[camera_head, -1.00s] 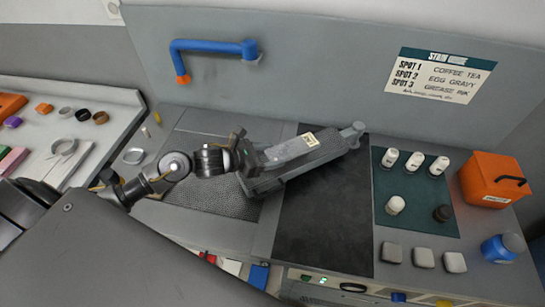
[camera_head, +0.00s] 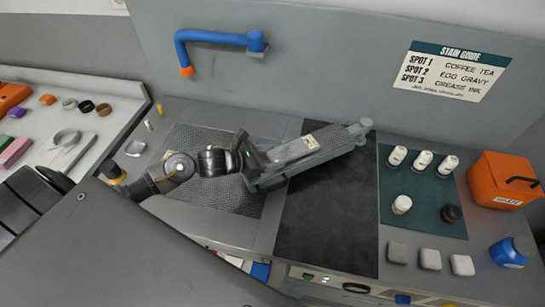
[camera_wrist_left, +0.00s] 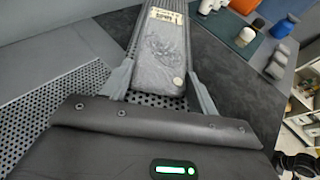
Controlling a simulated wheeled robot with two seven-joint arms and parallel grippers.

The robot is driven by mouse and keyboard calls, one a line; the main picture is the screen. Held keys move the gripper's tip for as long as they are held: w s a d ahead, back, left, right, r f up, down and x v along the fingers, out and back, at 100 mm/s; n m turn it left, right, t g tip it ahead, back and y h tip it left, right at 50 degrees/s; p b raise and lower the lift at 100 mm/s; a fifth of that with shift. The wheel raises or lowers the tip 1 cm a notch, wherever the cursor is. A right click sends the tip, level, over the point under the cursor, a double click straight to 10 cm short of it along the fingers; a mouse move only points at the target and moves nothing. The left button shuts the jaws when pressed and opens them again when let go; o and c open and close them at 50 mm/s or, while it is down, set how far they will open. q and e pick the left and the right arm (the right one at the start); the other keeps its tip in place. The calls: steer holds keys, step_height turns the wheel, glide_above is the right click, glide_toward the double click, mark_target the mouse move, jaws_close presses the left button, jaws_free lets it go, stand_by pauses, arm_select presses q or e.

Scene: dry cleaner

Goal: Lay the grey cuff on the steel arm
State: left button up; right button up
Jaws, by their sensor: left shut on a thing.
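The grey cuff (camera_head: 290,152) is a flat light-grey strip with a small cream tag. It lies lengthwise over the steel arm (camera_head: 345,140), a long dark-grey bar slanting up to the right to a rounded end. I cannot tell whether the cuff touches the arm. My left gripper (camera_head: 258,167) is shut on the near end of the cuff. In the left wrist view the cuff (camera_wrist_left: 160,55) sits between both fingers (camera_wrist_left: 160,85), showing a dark scribbled stain and a small round button. The cuff's underside is hidden. My right gripper is not in view.
A perforated panel (camera_head: 205,145) and a dark pad (camera_head: 325,225) lie under the arm. At right are a green mat (camera_head: 425,215) with several bottles, an orange box (camera_head: 500,180) and a blue jar (camera_head: 510,252). A blue pipe (camera_head: 215,37) is on the back wall.

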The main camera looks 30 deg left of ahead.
arm_select(q)
steer(key=o, duration=1)
steer(key=shift+w, duration=0.1)
steer(key=shift+c, duration=0.2)
steer(key=shift+d, duration=0.1)
steer(key=shift+r+p, duration=0.2)
steer(key=shift+p, duration=0.1)
steer(key=b+v, duration=0.1)
steer(key=v, duration=0.2)
steer(key=b+v, duration=0.1)
steer(key=v, duration=0.3)
steer(key=b+v, duration=0.2)
steer(key=v, duration=0.1)
steer(key=shift+s+f, duration=0.2)
steer(key=shift+f, duration=0.05)
steer(key=shift+v, duration=1)
steer(key=shift+w+r, duration=0.15)
steer(key=shift+w, duration=0.05)
